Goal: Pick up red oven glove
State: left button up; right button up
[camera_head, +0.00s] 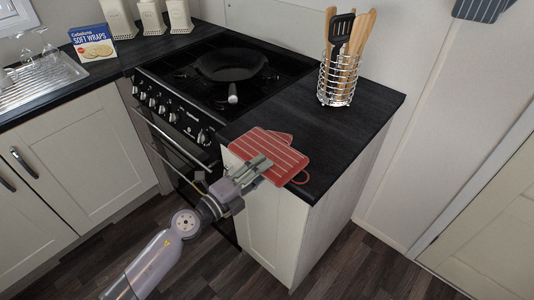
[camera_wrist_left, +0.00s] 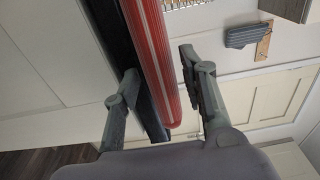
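The red oven glove (camera_head: 270,147), with pale stripes, lies flat on the black worktop right of the cooker. Its near edge is at the worktop's front edge, and a red loop shows at its right corner. My left gripper (camera_head: 259,167) is at this near edge and covers part of it. In the left wrist view the gripper (camera_wrist_left: 158,63) is open, and the glove (camera_wrist_left: 152,55) shows nearly edge-on between the two fingers. A gap shows between the glove and the right-hand finger; contact with the left-hand finger is unclear. My right gripper is in neither view.
The black worktop (camera_head: 345,135) is bare between the glove and a wire utensil holder (camera_head: 338,82). A dark pan (camera_head: 230,65) stands on the cooker (camera_head: 185,90), its handle pointing forward.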

pick_arm(q)
grip_shut()
dwell(0.4)
